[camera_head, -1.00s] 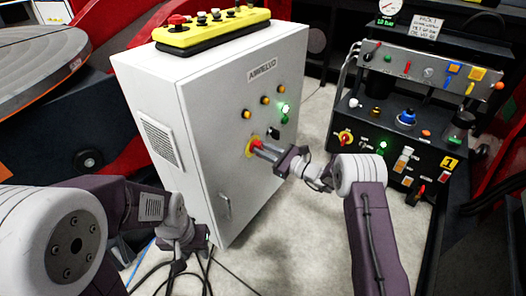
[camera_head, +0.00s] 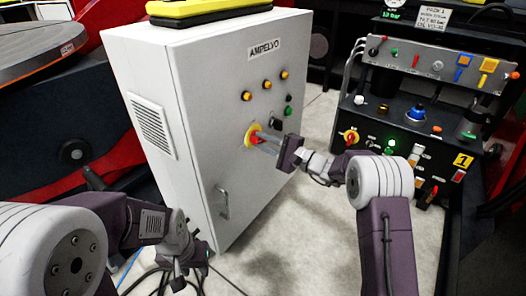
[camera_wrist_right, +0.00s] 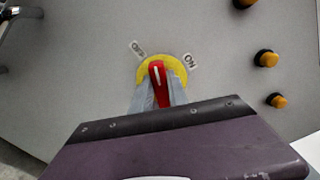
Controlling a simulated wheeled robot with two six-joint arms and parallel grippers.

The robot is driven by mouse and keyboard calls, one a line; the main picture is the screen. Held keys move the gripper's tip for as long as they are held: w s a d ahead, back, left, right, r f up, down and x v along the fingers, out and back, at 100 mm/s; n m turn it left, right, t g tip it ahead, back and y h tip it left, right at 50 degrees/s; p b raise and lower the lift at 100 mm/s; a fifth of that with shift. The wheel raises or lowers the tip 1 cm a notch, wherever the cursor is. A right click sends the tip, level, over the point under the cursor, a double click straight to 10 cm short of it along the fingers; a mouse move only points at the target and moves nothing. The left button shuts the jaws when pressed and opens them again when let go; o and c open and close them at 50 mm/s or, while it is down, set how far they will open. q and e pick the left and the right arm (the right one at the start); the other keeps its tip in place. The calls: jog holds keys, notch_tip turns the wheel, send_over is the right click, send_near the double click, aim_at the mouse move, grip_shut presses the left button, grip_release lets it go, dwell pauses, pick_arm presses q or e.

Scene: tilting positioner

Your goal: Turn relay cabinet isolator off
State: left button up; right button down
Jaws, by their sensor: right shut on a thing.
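The relay cabinet (camera_head: 200,110) is a tall pale grey box labelled AMPELVO. Its isolator is a red handle (camera_wrist_right: 158,84) on a yellow disc (camera_wrist_right: 178,68), with an OFF label (camera_wrist_right: 138,48) and an ON label (camera_wrist_right: 190,61) beside it. The handle's top end points between the two labels. My right gripper (camera_head: 266,144) is shut on the red handle; its fingers flank it in the wrist view (camera_wrist_right: 159,98). A green lamp (camera_head: 288,111) on the cabinet front looks unlit. My left gripper (camera_head: 184,262) hangs low by the cabinet's left side; its fingers are unclear.
Amber buttons (camera_head: 266,84) and a black fitting (camera_head: 275,122) sit above the isolator. A door handle (camera_head: 223,203) is below left. A yellow pendant box (camera_head: 215,10) lies on top. A dark control panel (camera_head: 420,110) stands at right. Cables lie on the floor.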

jog(key=shift+f+n+b, duration=0.2)
jog(key=shift+n+b, duration=1)
jog(key=shift+b, duration=0.7)
jog(key=shift+f+n+b, duration=0.15)
jog(key=shift+n+b, duration=1.05)
jog(key=shift+b, duration=0.65)
jog(key=c, duration=1.3)
grip_release()
